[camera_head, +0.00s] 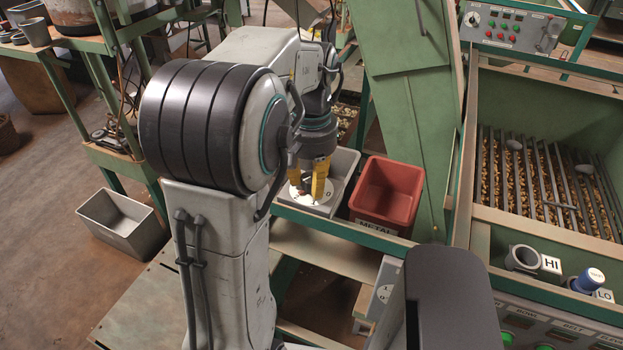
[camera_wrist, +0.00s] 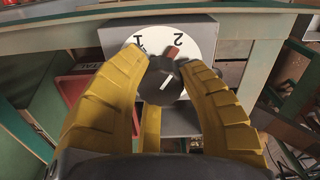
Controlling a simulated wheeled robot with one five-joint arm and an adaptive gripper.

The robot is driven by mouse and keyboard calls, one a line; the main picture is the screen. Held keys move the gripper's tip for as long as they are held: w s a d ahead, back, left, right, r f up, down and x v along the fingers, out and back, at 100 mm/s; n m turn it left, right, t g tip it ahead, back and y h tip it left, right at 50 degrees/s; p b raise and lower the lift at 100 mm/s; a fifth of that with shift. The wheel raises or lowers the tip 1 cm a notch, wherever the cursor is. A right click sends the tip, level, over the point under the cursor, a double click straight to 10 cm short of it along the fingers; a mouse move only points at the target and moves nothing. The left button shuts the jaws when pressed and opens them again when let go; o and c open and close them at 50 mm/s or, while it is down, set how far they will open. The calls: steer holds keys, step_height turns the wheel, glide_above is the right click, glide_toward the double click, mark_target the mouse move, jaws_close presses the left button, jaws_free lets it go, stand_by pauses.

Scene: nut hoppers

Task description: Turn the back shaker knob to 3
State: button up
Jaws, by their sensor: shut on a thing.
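The shaker knob (camera_wrist: 164,84) is dark with a white line on its face and sits on a round white dial (camera_wrist: 150,34). The numbers 1 and 2 show on the dial's far side; the rest of the dial is hidden by my fingers. My gripper (camera_wrist: 166,78) has yellow fingers shut on the knob from both sides. In the head view my gripper (camera_head: 311,180) reaches down onto the white dial (camera_head: 316,199), and the knob is mostly hidden.
A red bin (camera_head: 388,192) labelled METAL stands right of the dial. A green chute (camera_head: 405,100) rises behind it. The nut hopper (camera_head: 560,235) with bars is at right, beside a control panel (camera_head: 513,27). A grey bin (camera_head: 122,225) is on the floor at left.

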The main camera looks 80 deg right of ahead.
mark_target(312, 177)
steer(key=m, duration=0.5)
steer(key=shift+f+m, duration=0.1)
steer(key=shift+m, duration=0.2)
steer(key=m, duration=0.5)
steer(key=shift+m, duration=0.3)
steer(key=o, duration=1.2)
step_height(312, 177, up, 12)
stand_by(0.3)
